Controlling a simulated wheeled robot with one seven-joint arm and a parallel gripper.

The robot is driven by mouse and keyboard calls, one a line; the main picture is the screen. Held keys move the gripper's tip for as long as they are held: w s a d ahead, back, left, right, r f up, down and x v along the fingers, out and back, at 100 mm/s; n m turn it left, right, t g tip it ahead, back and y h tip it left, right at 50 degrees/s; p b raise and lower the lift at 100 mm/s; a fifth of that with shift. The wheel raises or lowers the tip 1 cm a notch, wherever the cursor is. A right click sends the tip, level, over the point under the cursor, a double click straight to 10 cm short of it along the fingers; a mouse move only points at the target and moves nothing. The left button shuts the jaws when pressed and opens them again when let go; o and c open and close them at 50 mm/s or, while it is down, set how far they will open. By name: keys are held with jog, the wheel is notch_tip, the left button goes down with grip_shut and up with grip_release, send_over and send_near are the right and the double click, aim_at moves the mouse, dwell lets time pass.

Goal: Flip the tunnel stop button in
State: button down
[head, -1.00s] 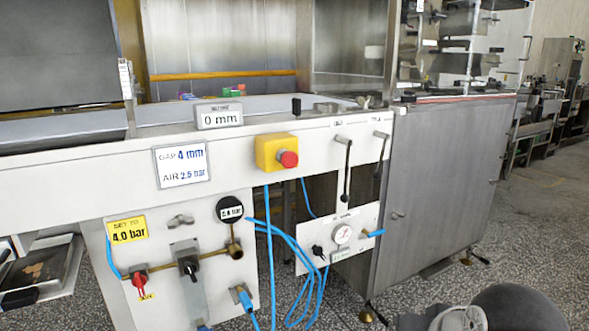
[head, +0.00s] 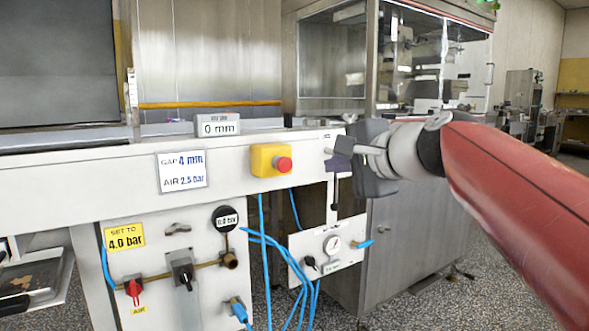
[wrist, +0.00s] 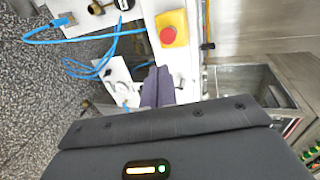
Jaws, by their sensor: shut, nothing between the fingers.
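The stop button is a red mushroom head (head: 284,164) on a yellow box (head: 265,160), fixed to the front of the white machine beam. In the wrist view the red button (wrist: 168,35) and its yellow box (wrist: 180,21) show at the top, ahead of the fingers. My gripper (head: 338,163) is to the right of the button in the head view, apart from it, with its fingers pointing left. The fingers are shut and empty; they also show together in the wrist view (wrist: 157,88). The gripper covers part of the levers at the beam's right end.
A "0 mm" display (head: 218,125) sits on the beam above the button. A gap/air label (head: 182,171) is to its left. Blue hoses (head: 264,260) and a gauge panel (head: 328,246) hang below. A steel cabinet (head: 415,235) stands behind my gripper.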

aim_at(286, 163)
jog(key=x, duration=1.3)
jog(key=shift+w+a+r+p, duration=0.1)
jog(key=shift+r+p, duration=0.2)
jog(key=shift+r, duration=0.1)
jog(key=shift+w+a, duration=0.25)
jog(key=shift+w, duration=0.1)
jog(key=shift+w+a+r+p, duration=0.2)
jog(key=shift+w+a+p, duration=0.3)
jog(key=shift+w+p, duration=0.35)
